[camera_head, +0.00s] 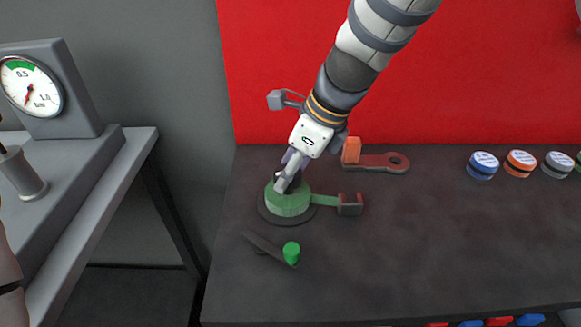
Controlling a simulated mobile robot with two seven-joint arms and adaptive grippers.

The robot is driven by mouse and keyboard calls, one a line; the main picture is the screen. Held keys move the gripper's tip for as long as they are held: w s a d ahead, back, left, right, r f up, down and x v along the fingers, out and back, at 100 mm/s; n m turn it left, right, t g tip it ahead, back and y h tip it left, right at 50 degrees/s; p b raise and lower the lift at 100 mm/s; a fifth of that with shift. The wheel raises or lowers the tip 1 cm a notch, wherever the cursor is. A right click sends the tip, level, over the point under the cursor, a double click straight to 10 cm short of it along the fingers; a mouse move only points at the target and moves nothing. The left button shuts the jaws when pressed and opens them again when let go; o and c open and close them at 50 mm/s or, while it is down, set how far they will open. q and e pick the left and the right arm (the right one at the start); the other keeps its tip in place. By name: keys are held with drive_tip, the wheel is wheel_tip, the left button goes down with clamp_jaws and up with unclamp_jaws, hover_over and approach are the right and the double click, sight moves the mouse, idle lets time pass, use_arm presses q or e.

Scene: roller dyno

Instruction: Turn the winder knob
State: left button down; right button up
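A green round device (288,204), which looks like the winder, sits on a dark round base at the left of the dark table. In front lies a dark lever with an upright green knob (291,253), apart from the gripper. My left gripper is out of view.
Several coloured round tins (483,165) stand at the right. A grey bench with a dial gauge (31,87) stands left, across a gap. The table's middle and front right are clear.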

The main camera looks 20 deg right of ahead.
drive_tip(key=shift+s+m+t+h, duration=0.1)
drive_tip(key=shift+m+t+h, duration=0.3)
drive_tip(key=shift+m, duration=1.2)
drive_tip(key=shift+a+m, duration=0.1)
drive_tip(key=shift+m, duration=0.2)
drive_tip(key=o, duration=1.2)
drive_tip(key=shift+c, duration=0.2)
